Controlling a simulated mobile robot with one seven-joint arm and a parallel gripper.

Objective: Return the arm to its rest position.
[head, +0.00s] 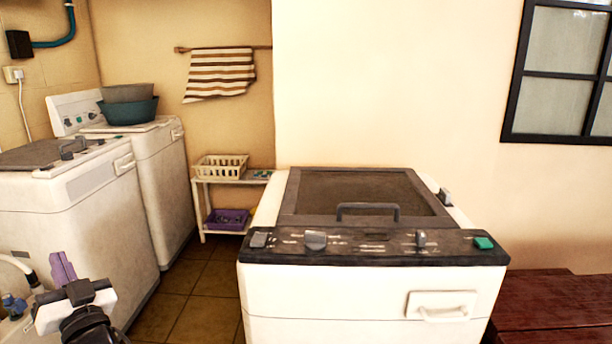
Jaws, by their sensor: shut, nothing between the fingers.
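My gripper (62,266) shows at the lower left of the head view, with its purple fingers pointing up and together. It is shut and holds nothing. The white and black wrist part (76,304) is below the fingers, and the rest of my arm runs out of the bottom of the picture. The gripper appears in front of the left white washing machine (70,225); I cannot tell the gap between them.
A white washer (350,300) with a dark lid fills the centre front. Behind the left machine, another washer (160,165) carries stacked basins (128,108). A low shelf (203,205) holds baskets. A dark red bench (550,305) stands right. Tiled floor (190,300) shows between the machines.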

